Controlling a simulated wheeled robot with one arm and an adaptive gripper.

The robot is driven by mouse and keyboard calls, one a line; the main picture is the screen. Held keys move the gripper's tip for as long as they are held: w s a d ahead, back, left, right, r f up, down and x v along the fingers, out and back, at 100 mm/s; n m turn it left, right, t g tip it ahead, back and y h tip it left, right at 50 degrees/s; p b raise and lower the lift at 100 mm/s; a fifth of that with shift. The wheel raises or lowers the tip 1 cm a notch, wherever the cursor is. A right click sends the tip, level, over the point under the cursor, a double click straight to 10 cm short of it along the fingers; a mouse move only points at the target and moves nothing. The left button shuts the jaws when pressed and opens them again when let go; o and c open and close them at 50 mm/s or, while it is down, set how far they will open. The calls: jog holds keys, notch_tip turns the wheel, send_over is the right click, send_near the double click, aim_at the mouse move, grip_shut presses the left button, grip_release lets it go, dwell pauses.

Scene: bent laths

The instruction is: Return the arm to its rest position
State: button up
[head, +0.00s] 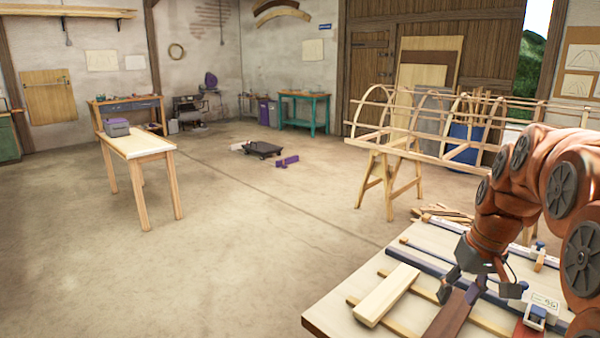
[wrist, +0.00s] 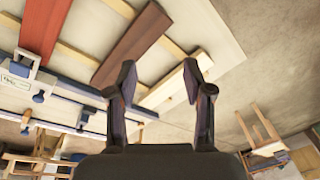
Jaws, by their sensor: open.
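My arm (head: 560,175) reaches in from the right in the head view, bent downward over the workbench (head: 322,315). My gripper (head: 482,286) is at its end, low over the bench. In the wrist view my gripper (wrist: 160,80) shows its two fingers spread apart with nothing held between them. Beyond the fingers lie a dark red-brown board (wrist: 132,43) and a pale board (wrist: 176,86). In the head view the red-brown board (head: 447,318) lies just below the gripper, and the pale board (head: 387,295) is to its left. I cannot tell the exact gap above the boards.
A blue-grey rail (head: 415,257) and clamp-like fittings (head: 536,316) are on the bench near the gripper. A lath frame on trestles (head: 400,185) stands behind it. A pale table (head: 138,145) with a grey box stands far left. The floor between is mostly clear, with a low dark cart (head: 263,149).

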jog(key=s+a+f+g, duration=0.1)
jog(key=s+a, duration=0.3)
jog(key=s, duration=0.5)
jog(key=s+a+f+g+p, duration=0.1)
jog(key=s+a+f, duration=0.2)
jog(key=s, duration=0.6)
jog(key=s+a+f+g+h+p, duration=0.1)
jog(key=s+a+f, duration=0.2)
jog(key=s+a, duration=0.3)
jog(key=s, duration=0.2)
jog(key=shift+s+a, duration=0.3)
jog(key=shift+s, duration=0.1)
